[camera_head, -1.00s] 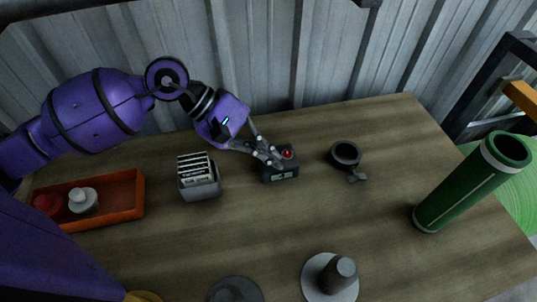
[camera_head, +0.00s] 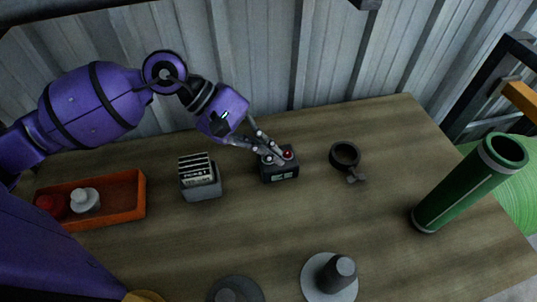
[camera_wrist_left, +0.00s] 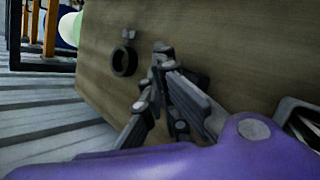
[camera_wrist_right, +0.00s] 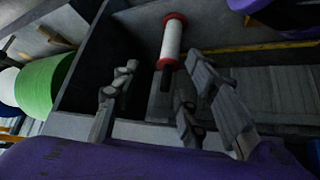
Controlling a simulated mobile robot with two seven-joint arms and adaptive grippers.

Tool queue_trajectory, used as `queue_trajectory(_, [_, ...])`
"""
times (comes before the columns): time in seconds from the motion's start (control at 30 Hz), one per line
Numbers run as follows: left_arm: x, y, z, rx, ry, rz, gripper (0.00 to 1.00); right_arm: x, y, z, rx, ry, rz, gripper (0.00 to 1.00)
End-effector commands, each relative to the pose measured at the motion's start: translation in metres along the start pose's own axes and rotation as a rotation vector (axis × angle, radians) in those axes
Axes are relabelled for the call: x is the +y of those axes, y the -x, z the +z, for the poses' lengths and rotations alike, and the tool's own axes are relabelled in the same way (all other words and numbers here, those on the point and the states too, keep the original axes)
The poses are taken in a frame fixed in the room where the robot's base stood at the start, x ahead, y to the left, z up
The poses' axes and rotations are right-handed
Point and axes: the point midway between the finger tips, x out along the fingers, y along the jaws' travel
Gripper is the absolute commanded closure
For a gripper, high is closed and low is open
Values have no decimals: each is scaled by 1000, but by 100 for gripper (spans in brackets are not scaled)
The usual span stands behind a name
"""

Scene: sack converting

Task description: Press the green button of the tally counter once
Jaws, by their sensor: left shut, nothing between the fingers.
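The tally counter (camera_head: 279,174) is a small dark box on the wooden table in the head view. It has a red button (camera_head: 288,154) on top and a pale display (camera_head: 284,176) on its front. I cannot make out the green button; my left fingers cover part of the counter's top. My left gripper (camera_head: 272,159) is shut and empty, its tips at the top of the counter, left of the red button. I cannot tell whether they touch. The left wrist view shows its fingers (camera_wrist_left: 160,52) together. My right gripper (camera_wrist_right: 163,72) is open, away from the counter.
A black ring-shaped item (camera_head: 345,154) lies right of the counter, and a grey card holder (camera_head: 203,188) stands left. An orange tray (camera_head: 121,207), grey flanged pieces (camera_head: 318,288) and a green tube (camera_head: 463,190) are farther off. A white spool with red ends (camera_wrist_right: 171,42) is beyond my right fingers.

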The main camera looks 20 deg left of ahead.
Motion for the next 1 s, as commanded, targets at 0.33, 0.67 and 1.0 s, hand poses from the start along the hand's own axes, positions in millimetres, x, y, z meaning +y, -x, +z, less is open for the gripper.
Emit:
queue_trajectory(0.33, [16, 21, 15, 2, -3, 2, 100, 0, 6, -17, 20, 1, 0, 60])
queue_trajectory(0.67, [26, 35, 26, 0, -1, 0, 100, 2, 14, -18, 17, -1, 4, 60])
queue_trajectory(1.0, [25, 34, 25, 0, 0, 0, 100, 2, 15, -16, 14, -1, 4, 60])
